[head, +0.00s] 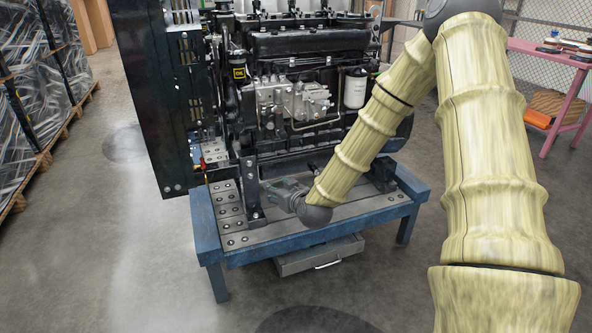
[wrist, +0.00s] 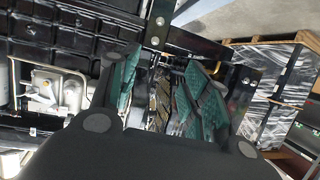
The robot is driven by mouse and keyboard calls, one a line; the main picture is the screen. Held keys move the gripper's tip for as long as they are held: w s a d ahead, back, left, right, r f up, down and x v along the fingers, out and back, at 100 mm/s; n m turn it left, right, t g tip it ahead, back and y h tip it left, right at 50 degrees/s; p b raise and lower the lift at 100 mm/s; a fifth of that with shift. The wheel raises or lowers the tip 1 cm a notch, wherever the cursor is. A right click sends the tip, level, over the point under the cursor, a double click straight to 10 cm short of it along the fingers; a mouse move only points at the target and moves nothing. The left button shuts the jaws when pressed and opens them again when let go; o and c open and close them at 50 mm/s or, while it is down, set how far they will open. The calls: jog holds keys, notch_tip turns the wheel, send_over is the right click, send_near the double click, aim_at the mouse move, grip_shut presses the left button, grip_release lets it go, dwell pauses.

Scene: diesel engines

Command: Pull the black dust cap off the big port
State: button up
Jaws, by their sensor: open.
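The diesel engine (head: 310,47) stands on a blue-framed bench (head: 275,243). I cannot pick out the black dust cap or the big port for certain in either view among the dark engine parts. My gripper (head: 276,190) is low over the front of the bench top, below the engine and just right of a black upright bracket (head: 250,187). In the wrist view its green-padded fingers (wrist: 163,95) are spread apart. I see no object held between them; dark parts show behind the gap. The engine side (wrist: 65,40) fills the left of that view.
A tall black panel (head: 150,90) stands left of the engine. A small red-handled part (head: 203,164) is at the bench's left edge. A drawer (head: 320,257) hangs under the bench. Wrapped pallets (head: 40,90) stand far left, a pink table (head: 565,90) at right. The front floor is clear.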

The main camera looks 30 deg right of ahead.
aim_at(284, 136)
jog(key=w+d+r+m+t+h+b, duration=0.1)
jog(key=w+d+r+t+h+b, duration=0.3)
jog(key=d+r, duration=0.45)
jog(key=shift+g+y, duration=0.4)
jog(key=shift+y, duration=0.1)
jog(key=shift+b+x, duration=1.55)
jog(key=shift+x, duration=3.7)
jog(key=shift+d+f, duration=0.15)
jog(key=c, duration=1)
jog(key=shift+c, duration=0.2)
